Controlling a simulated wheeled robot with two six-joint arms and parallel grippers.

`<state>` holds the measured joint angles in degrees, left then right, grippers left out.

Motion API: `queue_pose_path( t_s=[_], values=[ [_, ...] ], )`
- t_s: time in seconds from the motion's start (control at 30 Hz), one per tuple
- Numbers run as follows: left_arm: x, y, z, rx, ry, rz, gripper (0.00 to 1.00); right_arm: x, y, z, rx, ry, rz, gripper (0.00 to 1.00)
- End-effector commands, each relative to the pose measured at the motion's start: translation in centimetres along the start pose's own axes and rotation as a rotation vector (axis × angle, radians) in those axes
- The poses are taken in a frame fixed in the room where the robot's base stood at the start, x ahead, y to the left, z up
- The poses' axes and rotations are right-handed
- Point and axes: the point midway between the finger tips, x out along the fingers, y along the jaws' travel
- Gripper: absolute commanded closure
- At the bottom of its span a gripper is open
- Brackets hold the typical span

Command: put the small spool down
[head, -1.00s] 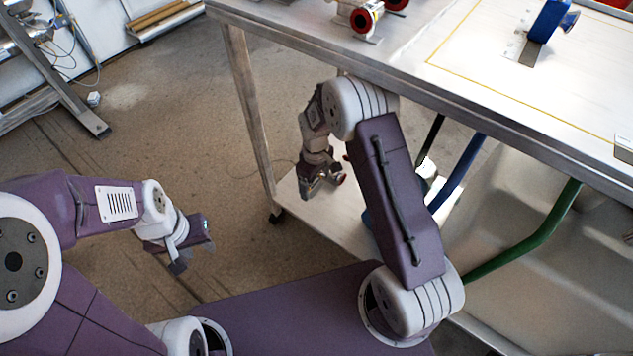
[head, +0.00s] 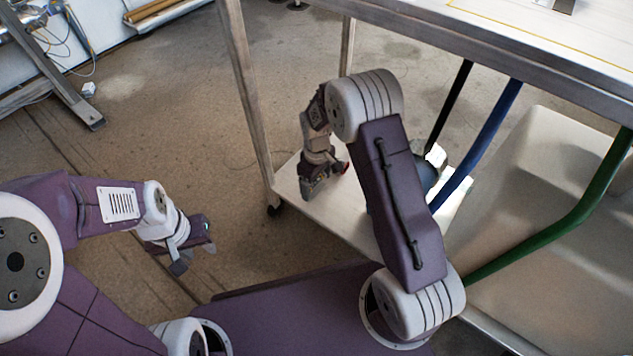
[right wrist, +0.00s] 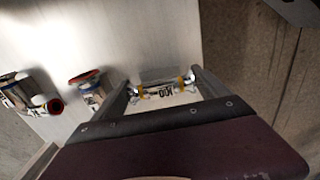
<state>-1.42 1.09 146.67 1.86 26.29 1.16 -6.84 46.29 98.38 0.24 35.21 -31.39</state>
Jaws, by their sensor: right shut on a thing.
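The small spool (right wrist: 165,91) has yellowish rims and a pale, dark-marked middle. It shows in the right wrist view between the two fingertips of my right gripper (right wrist: 160,84), which is shut on it. A pale metal surface lies beyond it; I cannot tell whether the spool touches it. In the head view my right gripper (head: 316,190) hangs over the cart's lower shelf (head: 345,222), and the spool cannot be made out there. My left gripper (head: 190,250) is out over the floor at the left, away from the cart, with no object seen in it.
In the right wrist view a red-rimmed spool-like part (right wrist: 88,77) and another red-ended part (right wrist: 45,104) stand left of the gripper. The table top (head: 450,38) overhangs the shelf, with a leg (head: 245,95) close by. Blue (head: 480,140) and green (head: 560,235) bars are at the right.

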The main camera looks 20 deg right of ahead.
Motion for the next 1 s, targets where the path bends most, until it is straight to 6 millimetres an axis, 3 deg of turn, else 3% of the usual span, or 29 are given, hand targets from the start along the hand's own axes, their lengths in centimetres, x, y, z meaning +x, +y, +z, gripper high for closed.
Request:
queue_pose_path(
  t_s=[0.63, 0.67, 0.7, 1.0],
  values=[
    [0.4, 0.0, 0.0, 0.000, 0.000, 0.000, 0.64, 1.2, 0.0, 0.0, 0.000, 0.001, 0.001, 0.73],
    [0.3, 0.0, 0.0, 0.000, 0.000, 0.000, 0.64, 1.2, 0.0, 0.0, 0.000, 0.001, 0.001, 0.06],
    [0.3, 0.0, 0.0, 0.000, 0.000, 0.000, 0.64, 1.1, 0.0, 0.0, 0.000, 0.001, 0.001, 0.00],
    [-0.1, 0.0, 0.0, 0.000, 0.000, 0.000, 0.64, 0.6, 0.0, 0.0, 0.000, 0.000, 0.000, 0.00]
  ],
)
